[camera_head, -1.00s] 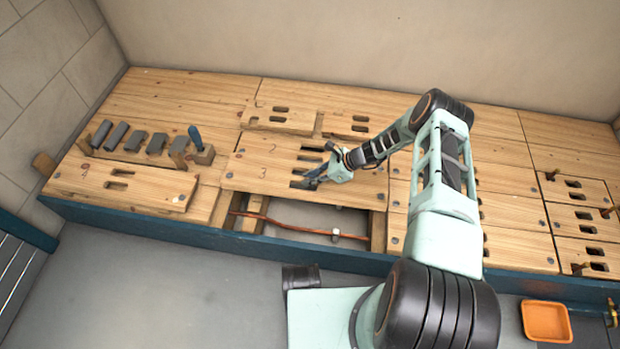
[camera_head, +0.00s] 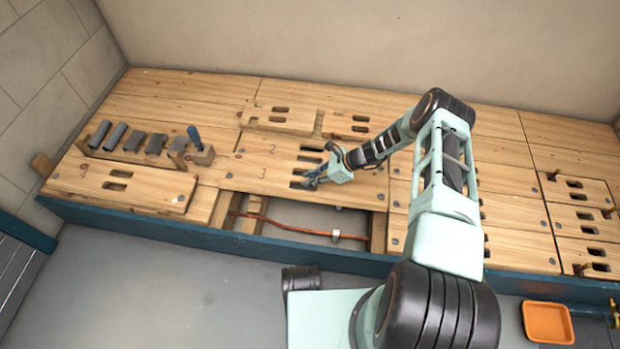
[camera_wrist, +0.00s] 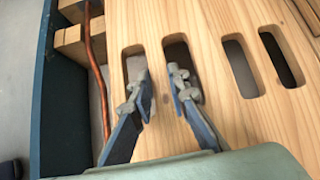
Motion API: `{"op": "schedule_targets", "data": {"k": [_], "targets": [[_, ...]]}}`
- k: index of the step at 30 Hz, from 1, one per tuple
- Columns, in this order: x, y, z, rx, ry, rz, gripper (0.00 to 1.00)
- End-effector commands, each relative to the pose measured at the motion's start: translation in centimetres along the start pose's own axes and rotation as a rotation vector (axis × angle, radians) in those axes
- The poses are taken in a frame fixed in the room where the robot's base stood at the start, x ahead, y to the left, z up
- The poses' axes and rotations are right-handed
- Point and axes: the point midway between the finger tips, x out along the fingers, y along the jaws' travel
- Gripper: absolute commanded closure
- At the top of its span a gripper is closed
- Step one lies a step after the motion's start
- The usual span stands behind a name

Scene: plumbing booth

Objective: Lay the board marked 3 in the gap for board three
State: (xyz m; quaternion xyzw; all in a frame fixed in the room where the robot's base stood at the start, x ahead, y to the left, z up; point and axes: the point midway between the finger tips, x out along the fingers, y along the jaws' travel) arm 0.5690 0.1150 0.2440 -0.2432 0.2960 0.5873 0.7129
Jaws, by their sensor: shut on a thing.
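The board marked 3 (camera_head: 258,181) is a pale wooden plank with two hand slots, lying flush against the board marked 2 (camera_head: 262,149). My gripper (camera_head: 312,181) reaches down at its slots. In the wrist view, my gripper (camera_wrist: 160,88) has one finger in each of the slots, shut on the wooden strip between them. An open gap (camera_head: 300,214) lies directly in front of this board, with a copper pipe (camera_head: 290,228) and cross timbers inside. The fingertips below the board's surface are partly hidden.
Another slotted board (camera_head: 120,185) lies raised at the left, beside a rack of grey pipe pieces (camera_head: 130,140). A slotted board (camera_head: 282,118) lies behind. Boards with upright brass-coloured fittings (camera_head: 580,225) are at the right. An orange tray (camera_head: 547,322) is at lower right.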

Motion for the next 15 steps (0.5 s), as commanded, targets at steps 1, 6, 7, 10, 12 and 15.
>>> {"op": "schedule_targets", "data": {"k": [1, 6, 7, 10, 12, 15], "targets": [[0.14, -0.09, 0.00, -0.001, -0.003, -0.001, 1.00], [0.45, -0.10, -0.31, -0.001, -0.003, -0.001, 1.00], [0.50, -0.10, -0.36, -0.001, -0.003, -0.001, 1.00], [0.67, -0.11, -0.54, -0.001, -0.003, -0.001, 1.00], [0.80, -0.11, -0.66, -0.001, -0.003, -0.001, 1.00], [0.97, -0.11, -0.83, -0.001, -0.003, -0.001, 1.00]]}}
